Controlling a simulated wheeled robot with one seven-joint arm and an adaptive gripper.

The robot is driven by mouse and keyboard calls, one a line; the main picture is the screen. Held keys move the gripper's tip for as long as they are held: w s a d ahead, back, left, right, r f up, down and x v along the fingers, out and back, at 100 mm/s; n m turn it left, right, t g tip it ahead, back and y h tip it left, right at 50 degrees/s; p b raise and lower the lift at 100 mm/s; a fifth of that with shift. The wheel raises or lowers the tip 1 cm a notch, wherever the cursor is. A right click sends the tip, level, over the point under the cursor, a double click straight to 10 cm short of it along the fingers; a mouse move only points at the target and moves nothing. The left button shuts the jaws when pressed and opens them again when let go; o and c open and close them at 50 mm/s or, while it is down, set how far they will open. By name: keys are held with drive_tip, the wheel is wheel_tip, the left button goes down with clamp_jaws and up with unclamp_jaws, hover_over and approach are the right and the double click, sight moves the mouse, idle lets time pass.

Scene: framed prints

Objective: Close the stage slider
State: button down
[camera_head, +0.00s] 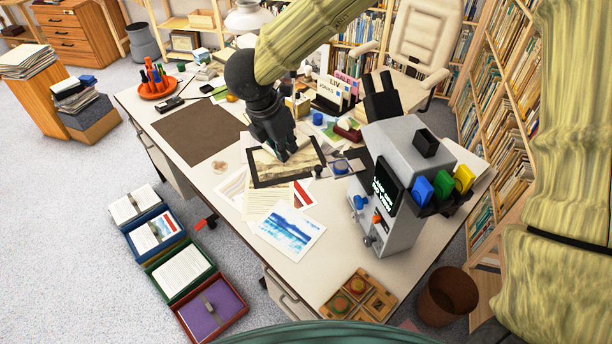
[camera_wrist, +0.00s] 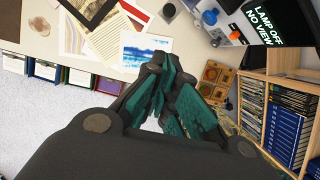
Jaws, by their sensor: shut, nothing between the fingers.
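A grey microscope-like viewer (camera_head: 402,215) stands at the right of the desk, with a dark screen reading "LAMP OFF NO VIEW". A flat stage slider (camera_head: 343,168) with a blue round piece on it sticks out from the viewer's left side. A small dark knob (camera_head: 318,171) shows at its outer end. My gripper (camera_head: 290,156) is shut and empty, over the framed print to the left of the slider. In the wrist view my gripper's fingers (camera_wrist: 168,64) come together. The viewer (camera_wrist: 262,20) shows at the top right there; I cannot make out the slider.
A framed print (camera_head: 262,178), loose sheets and a blue watercolour (camera_head: 288,230) lie on the desk (camera_head: 330,262). A wooden tray (camera_head: 358,298) is at the near edge. Coloured blocks (camera_head: 440,183) are on the viewer's right. Open boxes (camera_head: 182,272) stand on the floor at left.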

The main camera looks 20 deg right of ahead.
drive_tip(key=w+d+p+x, duration=0.1)
drive_tip(key=d+p+x, duration=0.1)
drive_tip(key=x, duration=1.2)
drive_tip(key=shift+w+d+p, duration=0.2)
drive_tip(key=shift+p, duration=0.4)
drive_tip(key=shift+d, duration=0.1)
drive_tip(key=b, duration=0.2)
approach(351, 171)
drive_tip(key=x, duration=0.5)
drive_tip(key=shift+w+d+f, duration=0.1)
